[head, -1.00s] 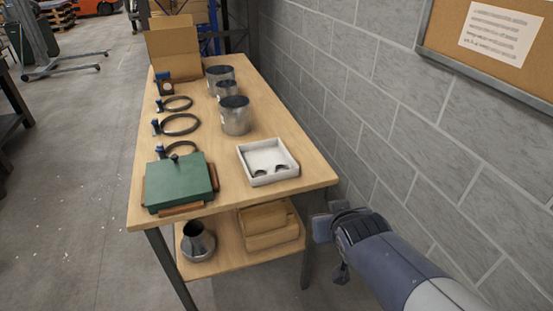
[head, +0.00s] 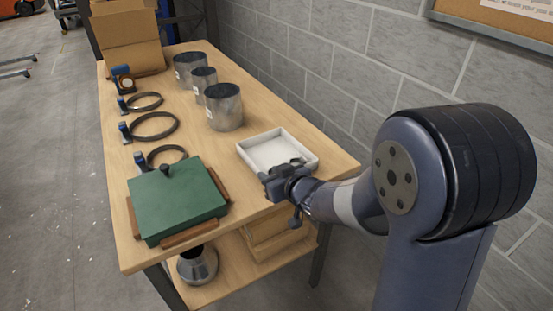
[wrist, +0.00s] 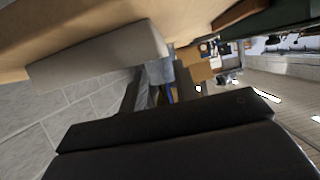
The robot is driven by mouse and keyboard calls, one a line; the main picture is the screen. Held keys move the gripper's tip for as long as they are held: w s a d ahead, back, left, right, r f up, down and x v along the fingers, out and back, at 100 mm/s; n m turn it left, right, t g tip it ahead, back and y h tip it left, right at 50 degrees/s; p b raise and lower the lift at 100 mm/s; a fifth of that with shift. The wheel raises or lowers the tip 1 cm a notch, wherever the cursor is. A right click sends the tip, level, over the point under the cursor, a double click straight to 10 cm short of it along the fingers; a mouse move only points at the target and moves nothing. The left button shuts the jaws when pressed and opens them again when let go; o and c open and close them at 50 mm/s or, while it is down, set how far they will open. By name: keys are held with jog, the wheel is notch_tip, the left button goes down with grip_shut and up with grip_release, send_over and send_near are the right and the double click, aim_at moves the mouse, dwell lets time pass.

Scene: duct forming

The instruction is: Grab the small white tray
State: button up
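The small white tray (head: 259,152) lies on the near right part of the wooden table, close to the wall side. Its near side is partly hidden by my gripper. My gripper (head: 272,182) is at the tray's near edge in the head view; I cannot tell whether it touches. The spacing of its fingers does not show clearly. In the wrist view the tray's pale side (wrist: 100,58) shows close ahead, tilted, with a dark part of my gripper (wrist: 170,128) across the bottom.
A green box with a knob (head: 178,203) sits left of my gripper. Several metal cylinders (head: 224,108) stand behind the tray, with black ring clamps (head: 154,126) to their left. A cardboard box (head: 128,40) is at the far end. The block wall (head: 330,65) runs along the right.

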aim_at(257, 167)
jog(key=shift+a+x, duration=0.25)
jog(key=shift+x, duration=2.9)
jog(key=shift+s+r, duration=0.15)
jog(key=shift+r, duration=0.05)
jog(key=shift+c, duration=0.4)
grip_shut()
